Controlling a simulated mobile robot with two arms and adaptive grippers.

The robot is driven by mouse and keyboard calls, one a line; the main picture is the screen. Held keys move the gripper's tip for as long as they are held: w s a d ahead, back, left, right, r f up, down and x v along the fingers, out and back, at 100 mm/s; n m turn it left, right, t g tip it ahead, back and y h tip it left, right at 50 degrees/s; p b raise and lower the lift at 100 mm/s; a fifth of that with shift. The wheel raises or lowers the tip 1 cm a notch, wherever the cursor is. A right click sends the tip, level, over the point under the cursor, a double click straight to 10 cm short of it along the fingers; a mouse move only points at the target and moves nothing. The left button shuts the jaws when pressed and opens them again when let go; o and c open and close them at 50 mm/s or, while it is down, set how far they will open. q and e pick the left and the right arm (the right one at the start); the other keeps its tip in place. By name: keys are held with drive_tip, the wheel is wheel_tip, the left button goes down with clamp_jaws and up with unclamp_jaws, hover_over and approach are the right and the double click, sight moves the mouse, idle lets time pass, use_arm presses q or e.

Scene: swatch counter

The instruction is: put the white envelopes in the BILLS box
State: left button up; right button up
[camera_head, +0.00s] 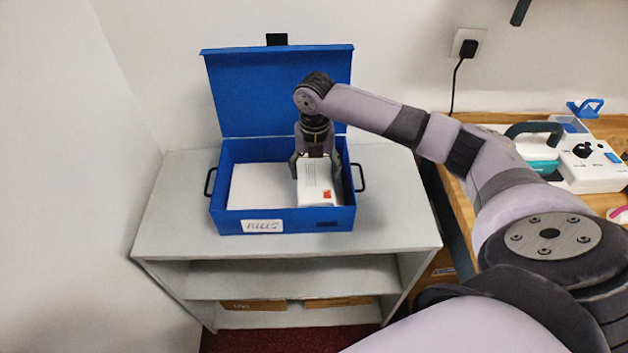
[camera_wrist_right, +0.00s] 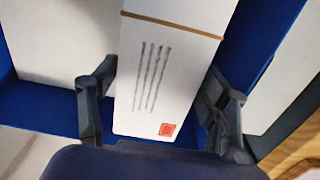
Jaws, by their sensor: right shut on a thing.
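The blue BILLS box (camera_head: 225,220) stands on top of a grey shelf unit with its lid raised at the back. Its handwritten label (camera_head: 262,226) is on the front wall. My right gripper (camera_head: 317,165) reaches down into the right part of the box. It is shut on white envelopes (camera_head: 316,188), which have address lines and a red stamp. In the right wrist view the envelopes (camera_wrist_right: 160,85) sit between the fingers of the right gripper (camera_wrist_right: 158,105), with a brown band across them. I cannot tell whether they touch the box floor. My left gripper is not in view.
A pale flat surface (camera_head: 258,184) fills the left of the box; I cannot tell if it is floor or paper. The grey shelf unit (camera_head: 170,225) has free room around the box. A wooden counter with a white device (camera_head: 590,165) stands at right.

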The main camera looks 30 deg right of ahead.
sight(315, 172)
drive_tip(key=shift+f, duration=2.4)
drive_tip(key=shift+f, duration=0.1)
drive_tip(key=o, duration=1.2)
wheel_tip(315, 172, up, 12)
drive_tip(key=shift+r+b, duration=0.15)
drive_tip(key=shift+b, duration=0.5)
drive_tip(key=shift+s, duration=0.1)
